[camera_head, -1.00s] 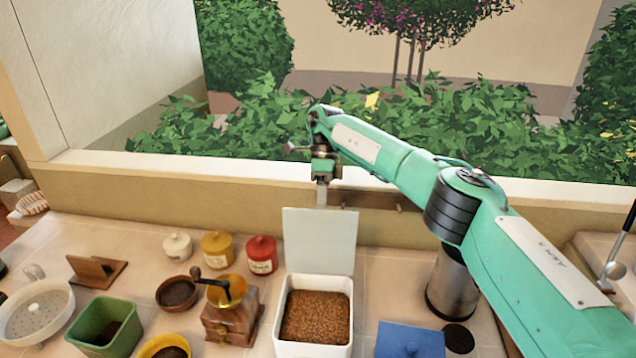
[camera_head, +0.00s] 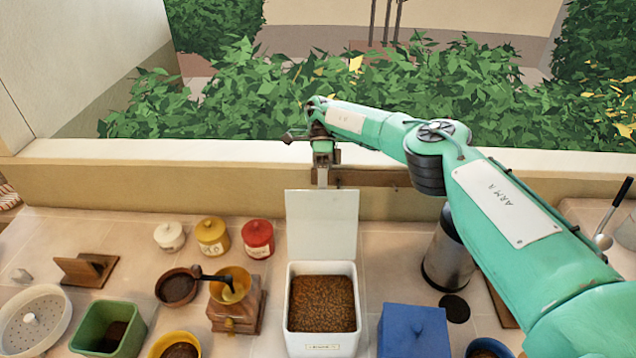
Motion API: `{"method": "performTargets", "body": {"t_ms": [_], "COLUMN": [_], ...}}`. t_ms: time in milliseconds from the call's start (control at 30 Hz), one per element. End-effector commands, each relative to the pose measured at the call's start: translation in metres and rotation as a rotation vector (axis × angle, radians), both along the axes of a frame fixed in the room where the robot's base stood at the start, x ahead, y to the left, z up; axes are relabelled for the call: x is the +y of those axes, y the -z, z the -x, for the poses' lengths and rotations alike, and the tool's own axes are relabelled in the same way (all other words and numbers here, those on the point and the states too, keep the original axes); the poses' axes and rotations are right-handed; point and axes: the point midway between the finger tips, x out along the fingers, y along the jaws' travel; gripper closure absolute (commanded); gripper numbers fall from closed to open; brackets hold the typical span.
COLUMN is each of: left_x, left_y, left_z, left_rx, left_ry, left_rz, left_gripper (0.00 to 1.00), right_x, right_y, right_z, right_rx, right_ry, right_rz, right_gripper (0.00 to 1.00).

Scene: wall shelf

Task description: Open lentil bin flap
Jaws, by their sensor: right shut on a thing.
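The lentil bin (camera_head: 321,341) is a white square container full of brown lentils (camera_head: 321,303), near the bottom middle of the head view. Its white flap (camera_head: 322,224) stands upright at the back edge, so the bin is open. My right gripper (camera_head: 322,181) is above the flap's top edge and shut on it, with the fingers pointing down. The exact contact at the fingertips is small in the picture. My right arm comes in from the right. My left gripper is not in view.
White, yellow and red lidded jars (camera_head: 258,239) stand left of the flap. A wooden grinder (camera_head: 237,310) and a green pot (camera_head: 108,328) are left of the bin. A blue box (camera_head: 413,332) and a metal cylinder (camera_head: 448,258) are on the right. A window ledge runs behind.

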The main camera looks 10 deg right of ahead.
Motion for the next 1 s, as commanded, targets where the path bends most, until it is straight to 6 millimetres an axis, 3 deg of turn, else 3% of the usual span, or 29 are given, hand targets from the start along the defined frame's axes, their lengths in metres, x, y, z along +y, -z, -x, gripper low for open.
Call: {"method": "performTargets", "body": {"t_ms": [33,433,467,500,567,1000], "left_x": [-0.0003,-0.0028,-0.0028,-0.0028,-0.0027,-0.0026], "left_y": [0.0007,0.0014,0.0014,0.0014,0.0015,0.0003], "left_z": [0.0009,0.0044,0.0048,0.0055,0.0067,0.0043], "left_rx": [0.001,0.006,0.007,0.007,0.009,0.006], "left_ry": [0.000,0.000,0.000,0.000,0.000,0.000], "left_rz": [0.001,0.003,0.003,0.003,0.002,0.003], "left_gripper": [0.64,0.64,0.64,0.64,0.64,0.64], "right_x": [-0.0001,-0.0005,-0.0005,-0.0005,-0.0006,-0.0009], "right_y": [0.0087,0.0101,0.0101,0.0098,0.0091,0.0044], "right_z": [0.0025,0.0026,0.0026,0.0026,0.0024,0.0013], "right_rx": [0.005,0.006,0.005,0.006,0.006,0.004], "right_ry": [-0.002,-0.002,-0.002,-0.002,-0.002,-0.001], "right_rz": [0.004,0.005,0.005,0.004,0.003,0.001], "right_gripper": [1.00,1.00,0.86,0.78,0.69,0.69]}}
